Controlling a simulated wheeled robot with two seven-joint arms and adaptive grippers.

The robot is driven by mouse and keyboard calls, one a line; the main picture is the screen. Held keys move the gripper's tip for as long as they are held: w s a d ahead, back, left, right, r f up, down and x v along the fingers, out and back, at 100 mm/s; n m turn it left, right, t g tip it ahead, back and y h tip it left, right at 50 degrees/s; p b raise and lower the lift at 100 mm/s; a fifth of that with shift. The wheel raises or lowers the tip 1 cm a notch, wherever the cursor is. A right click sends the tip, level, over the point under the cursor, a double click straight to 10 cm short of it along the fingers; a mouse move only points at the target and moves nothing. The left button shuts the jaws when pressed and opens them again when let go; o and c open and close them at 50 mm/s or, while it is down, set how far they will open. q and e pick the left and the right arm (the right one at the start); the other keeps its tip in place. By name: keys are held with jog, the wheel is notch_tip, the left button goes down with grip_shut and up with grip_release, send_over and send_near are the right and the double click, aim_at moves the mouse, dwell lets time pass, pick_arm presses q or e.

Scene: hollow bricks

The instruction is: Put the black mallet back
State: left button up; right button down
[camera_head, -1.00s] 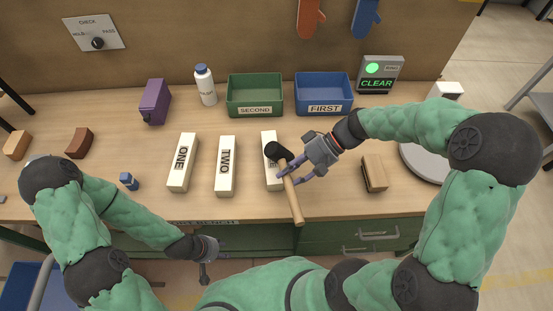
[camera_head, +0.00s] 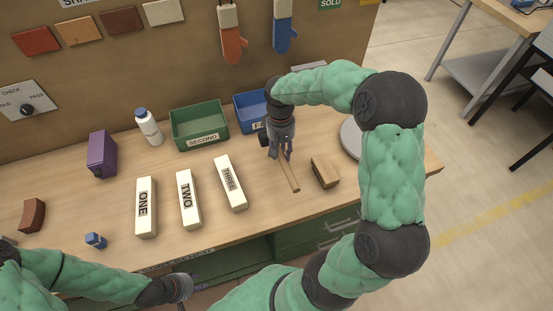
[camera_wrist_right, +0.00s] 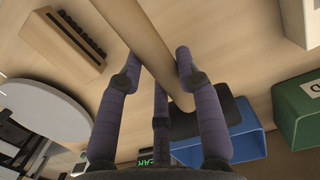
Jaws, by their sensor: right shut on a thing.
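The black mallet has a light wooden handle (camera_head: 287,172) and a black head (camera_wrist_right: 212,120). My right gripper (camera_head: 281,154) is shut on the handle, just below the head. In the head view the gripper hides most of the mallet head. In the right wrist view the fingers (camera_wrist_right: 158,72) lie on both sides of the handle, and the head overlaps the blue bin (camera_wrist_right: 252,143). I cannot tell how high the mallet is above the table. My left gripper (camera_head: 181,291) is low by the bench's front edge, away from the mallet; its fingers are unclear.
White bricks ONE (camera_head: 146,207), TWO (camera_head: 188,199) and THREE (camera_head: 231,183) lie left of the mallet. A brown brush-like block (camera_head: 324,172) and a grey round plate (camera_head: 351,139) are to its right. The green SECOND bin (camera_head: 199,127) and blue FIRST bin (camera_head: 246,113) stand behind.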

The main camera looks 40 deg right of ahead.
jog(key=shift+f+b, duration=2.6)
jog(key=shift+f, duration=0.6)
jog(key=shift+f+b, duration=0.5)
jog(key=shift+f, duration=0.5)
jog(key=c, duration=0.8)
grip_release()
jog(key=shift+o, duration=0.2)
jog(key=shift+r, duration=0.1)
jog(key=r, duration=0.4)
jog(key=w+r, duration=0.1)
jog(key=r, duration=0.6)
jog(key=shift+w+d+r, duration=0.15)
jog(key=shift+d+r, duration=0.05)
jog(key=shift+r, duration=0.2)
